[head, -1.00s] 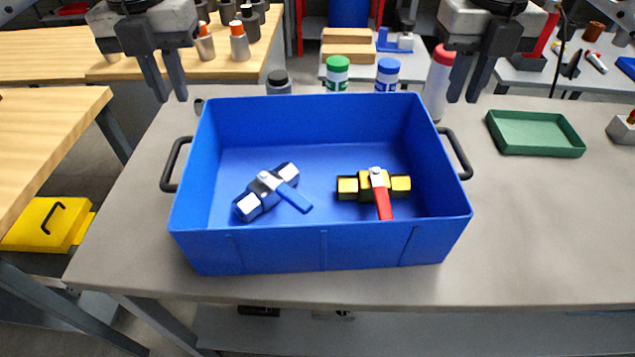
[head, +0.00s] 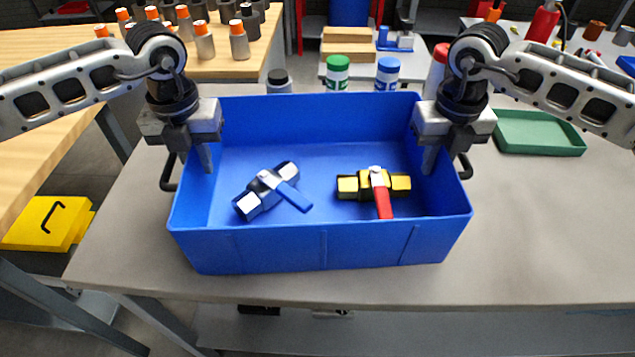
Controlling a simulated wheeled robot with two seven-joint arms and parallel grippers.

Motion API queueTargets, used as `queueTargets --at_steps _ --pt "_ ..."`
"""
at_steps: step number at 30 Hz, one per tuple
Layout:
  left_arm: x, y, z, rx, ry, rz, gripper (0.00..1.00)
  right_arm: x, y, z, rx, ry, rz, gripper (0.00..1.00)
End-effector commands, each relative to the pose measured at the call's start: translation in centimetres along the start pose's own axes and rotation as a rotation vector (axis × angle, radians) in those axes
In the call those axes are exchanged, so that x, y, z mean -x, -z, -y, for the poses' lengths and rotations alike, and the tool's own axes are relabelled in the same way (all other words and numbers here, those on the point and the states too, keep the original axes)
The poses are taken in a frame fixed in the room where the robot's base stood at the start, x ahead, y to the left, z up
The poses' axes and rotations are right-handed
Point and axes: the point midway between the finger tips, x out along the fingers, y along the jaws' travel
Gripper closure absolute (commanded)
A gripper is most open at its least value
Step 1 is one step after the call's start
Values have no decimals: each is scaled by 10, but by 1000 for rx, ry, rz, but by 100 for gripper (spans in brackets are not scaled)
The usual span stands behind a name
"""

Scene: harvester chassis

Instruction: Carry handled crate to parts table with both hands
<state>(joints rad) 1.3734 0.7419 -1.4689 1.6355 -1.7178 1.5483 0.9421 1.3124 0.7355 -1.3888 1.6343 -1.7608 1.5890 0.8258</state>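The blue handled crate (head: 325,247) stands upright on the grey table in the head view. It holds a silver valve with a blue lever (head: 268,192) and a yellow-black valve with a red lever (head: 374,186). My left gripper (head: 192,155) is down at the crate's left side, by the black left handle (head: 167,174). My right gripper (head: 444,153) is down at the right side, by the black right handle (head: 465,168). One finger of each shows in front of the crate's inner side wall. The other fingers and the upper handle parts are hidden, so grip is unclear.
The crate rests on a grey tabletop (head: 540,240). A green tray (head: 540,134) lies to the right. Green-capped (head: 337,72) and blue-capped (head: 387,74) containers stand close behind the crate. A wooden table (head: 45,130) is at left, with a yellow case (head: 50,222) below.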

Motion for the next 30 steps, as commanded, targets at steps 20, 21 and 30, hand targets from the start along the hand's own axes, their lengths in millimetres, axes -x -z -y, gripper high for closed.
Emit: queueTargets --at_steps 20,21,30 --pt "0 0 0 0 0 0 100 0 0 0 1 0 0 100" --pt "0 0 0 0 0 0 100 0 0 0 1 0 0 100" --pt "1 0 0 0 0 0 100 0 0 0 0 0 0 100"
